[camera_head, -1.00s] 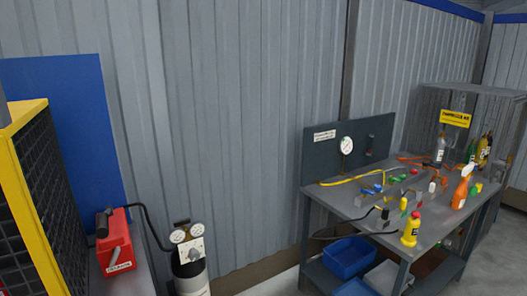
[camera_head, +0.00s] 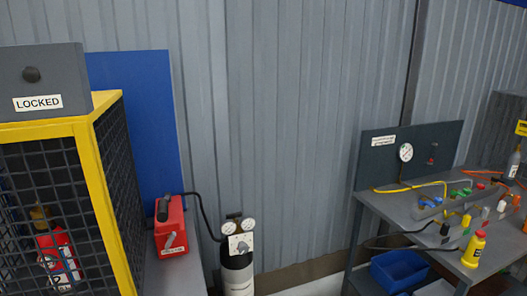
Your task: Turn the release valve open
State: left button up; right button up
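No part is marked as the release valve, so I cannot tell which it is. A gas cylinder (camera_head: 238,277) stands at the middle bottom, with a regulator block (camera_head: 241,244) and two round gauges on top. A small grey knob shows on the block. At the right, a dark panel (camera_head: 380,163) behind the workbench carries a white gauge (camera_head: 405,152) and a small red-tipped fitting (camera_head: 433,154). Several coloured valve handles lie along the bench. Neither of my grippers is in view.
A yellow-framed mesh cage (camera_head: 88,150) holding a red extinguisher (camera_head: 58,262) stands at the left, with a grey box marked LOCKED (camera_head: 40,82) on top. A red case (camera_head: 170,228) is hosed to the regulator. The workbench (camera_head: 400,207) is at the right, with blue bins below.

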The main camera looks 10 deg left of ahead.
aim_at(171, 236)
jog(key=u, duration=1.2)
jog(key=k+j+u, duration=0.15)
jog(key=j, duration=0.5)
jog(key=j+u, duration=0.15)
jog(key=j, duration=0.5)
